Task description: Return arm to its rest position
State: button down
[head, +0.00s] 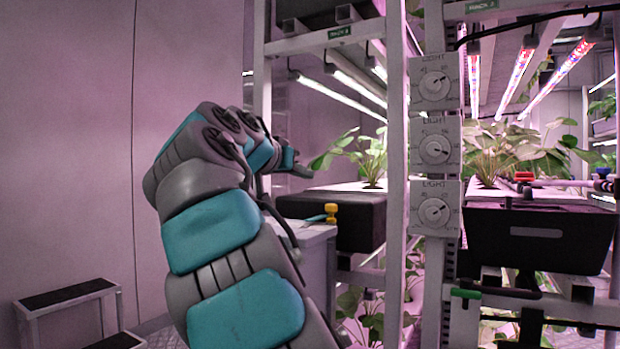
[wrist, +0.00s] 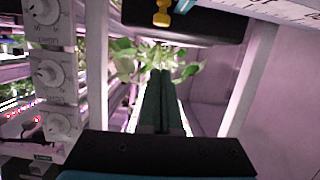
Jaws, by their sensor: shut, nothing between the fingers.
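My arm, teal and grey, rises through the middle of the head view and bends toward the rack. My gripper (wrist: 162,76) shows in the wrist view as two dark fingers lying together, shut and empty. In the head view its end (head: 302,172) is small and dark, in front of the left rack near a leafy plant (head: 372,158). Whether it touches the leaves is unclear.
A dark trough (head: 360,222) with a yellow valve (head: 331,212) is beside the arm. Light dials (head: 435,148) line the rack post. Another dark trough (head: 540,238) is at right. A step stool (head: 68,297) stands lower left; the left wall side is open.

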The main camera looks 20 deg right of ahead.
dwell(0.4)
jog(key=s+d+f+n+g+y+p, duration=0.1)
jog(key=s+f+n+g+y, duration=0.1)
jog(key=s+f, duration=0.55)
jog(key=s+d+f+n+g+y, duration=0.15)
jog(key=s+f, duration=0.25)
jog(key=f, duration=0.6)
jog(key=s+f+n+g+y+p, duration=0.1)
jog(key=s+f+g+y, duration=0.15)
jog(key=s+f, duration=0.4)
jog(key=s+a+f+n+g+y, duration=0.1)
jog(key=s+a+f, duration=0.3)
jog(key=s+f, duration=0.4)
jog(key=s+a+f+n+g+y+p, duration=0.1)
jog(key=s+a+f+n+g+y, duration=0.1)
jog(key=s+a+f, duration=0.3)
jog(key=s+a+f+n+g+y, duration=0.2)
jog(key=s+a+f, duration=0.3)
jog(key=s+f, duration=0.6)
jog(key=shift+s+y+p, duration=0.3)
jog(key=shift+s+y, duration=0.1)
jog(key=shift+y, duration=0.2)
jog(key=shift+w+n, duration=0.1)
jog(key=shift+n, duration=0.15)
